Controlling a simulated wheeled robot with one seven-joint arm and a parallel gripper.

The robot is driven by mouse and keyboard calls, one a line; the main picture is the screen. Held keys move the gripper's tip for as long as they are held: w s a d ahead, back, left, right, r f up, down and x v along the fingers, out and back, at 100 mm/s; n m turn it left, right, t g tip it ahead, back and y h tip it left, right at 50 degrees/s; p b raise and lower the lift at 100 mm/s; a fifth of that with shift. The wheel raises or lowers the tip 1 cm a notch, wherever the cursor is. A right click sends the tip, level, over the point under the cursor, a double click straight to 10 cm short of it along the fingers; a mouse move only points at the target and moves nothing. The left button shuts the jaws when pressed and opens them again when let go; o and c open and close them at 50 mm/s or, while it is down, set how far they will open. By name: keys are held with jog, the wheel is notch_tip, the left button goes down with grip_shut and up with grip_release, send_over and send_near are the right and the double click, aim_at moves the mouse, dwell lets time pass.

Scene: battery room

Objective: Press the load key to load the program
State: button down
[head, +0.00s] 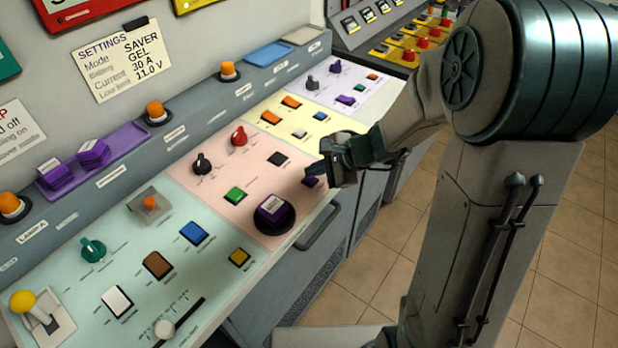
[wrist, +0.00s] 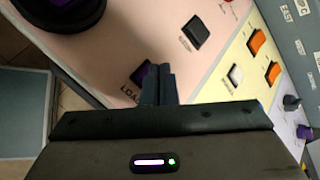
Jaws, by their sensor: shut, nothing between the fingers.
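The load key is a small dark purple key (head: 310,182) on the pink section of the console, close to its front edge. In the wrist view the load key (wrist: 141,74) is partly hidden behind my fingers, with the word LOAD printed beside it. My gripper (head: 322,172) is shut and empty, with its fingertips right at the key. The fingertips also show in the wrist view (wrist: 157,70), overlapping the key's edge. I cannot tell whether they touch it or whether the key is pressed down.
A black key (head: 278,158), a green key (head: 235,195) and a purple block on a round black base (head: 273,210) are on the same pink section. A yellow section (head: 290,118) with orange switches lies beyond. A grey handle (head: 318,228) sticks out below the front edge.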

aim_at(315, 180)
jog(key=shift+f+b, duration=0.45)
jog(key=shift+b, duration=0.15)
dwell(0.4)
jog(key=shift+r, duration=0.15)
jog(key=shift+r+p, duration=0.6)
jog(key=shift+r, duration=0.15)
notch_tip(315, 180, up, 5)
jog(key=p, duration=0.4)
dwell(1.0)
